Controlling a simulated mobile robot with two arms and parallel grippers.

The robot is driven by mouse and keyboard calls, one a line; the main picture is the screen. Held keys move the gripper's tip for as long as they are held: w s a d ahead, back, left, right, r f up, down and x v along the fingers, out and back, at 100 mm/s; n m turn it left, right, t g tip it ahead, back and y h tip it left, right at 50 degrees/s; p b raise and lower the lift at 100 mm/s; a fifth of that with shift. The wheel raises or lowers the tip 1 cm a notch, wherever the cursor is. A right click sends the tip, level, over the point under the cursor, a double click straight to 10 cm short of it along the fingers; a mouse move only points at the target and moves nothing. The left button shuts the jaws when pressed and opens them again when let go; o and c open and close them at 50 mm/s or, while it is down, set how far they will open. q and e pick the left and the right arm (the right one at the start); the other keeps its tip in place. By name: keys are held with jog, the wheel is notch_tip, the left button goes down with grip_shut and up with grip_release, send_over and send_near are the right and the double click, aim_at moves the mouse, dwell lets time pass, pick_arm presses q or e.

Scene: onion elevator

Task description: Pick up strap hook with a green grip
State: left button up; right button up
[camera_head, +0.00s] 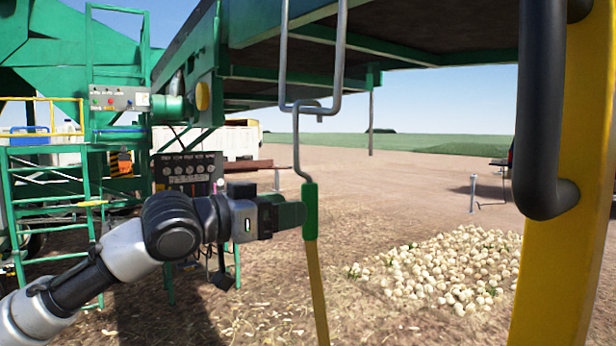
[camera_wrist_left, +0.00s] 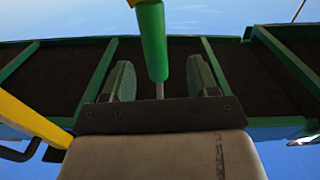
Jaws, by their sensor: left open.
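The strap hook hangs from a grey metal loop (camera_head: 287,98) below the green overhead frame. It has a thin grey bent hook (camera_head: 297,150), a green grip (camera_head: 311,210) and a yellow strap (camera_head: 318,290) running down from it. My left gripper (camera_head: 292,214) comes in from the left at grip height, its fingertips at the grip's left edge. In the left wrist view the open fingers (camera_wrist_left: 161,80) stand on either side of the line of the green grip (camera_wrist_left: 153,40), with gaps on both sides. Contact cannot be told. My right gripper is out of view.
A yellow post (camera_head: 565,200) with a dark curved handle (camera_head: 541,110) stands close on the right. A control panel (camera_head: 188,172) and green steps (camera_head: 50,210) are at left. A pile of onions (camera_head: 445,270) lies on the ground beyond.

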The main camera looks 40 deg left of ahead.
aim_at(317, 206)
pick_arm(q)
jog(key=p+x, duration=0.3)
jog(key=x, duration=0.3)
jog(key=shift+w+d+p, duration=0.1)
jog(key=shift+d+p, duration=0.2)
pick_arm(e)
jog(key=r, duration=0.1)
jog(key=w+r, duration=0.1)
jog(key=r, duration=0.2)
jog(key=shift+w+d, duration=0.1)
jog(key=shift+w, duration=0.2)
pick_arm(q)
jog(key=shift+c, duration=1.1)
grip_shut()
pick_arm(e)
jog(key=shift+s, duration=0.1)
